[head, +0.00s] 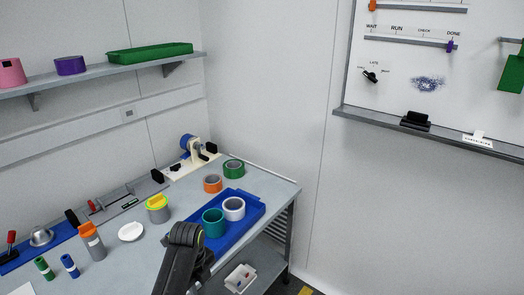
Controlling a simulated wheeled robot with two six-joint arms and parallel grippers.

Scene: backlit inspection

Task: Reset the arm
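A dark grey link of one of my arms (182,250) rises from the bottom edge, left of the middle, in the head view. Its rounded, bent top stands in front of the workbench and overlaps the near end of the blue tray (250,211). I cannot tell for sure which arm it belongs to. No fingertips of either gripper show. A teal ring (213,222) and a white ring (233,208) sit in the blue tray, close to the arm link in the picture.
The workbench (282,185) also holds an orange ring (212,184), a green ring (234,169), a white disc (131,231), bottles and a tape dispenser (191,152). A shelf (110,70) and a whiteboard (420,95) hang on the walls.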

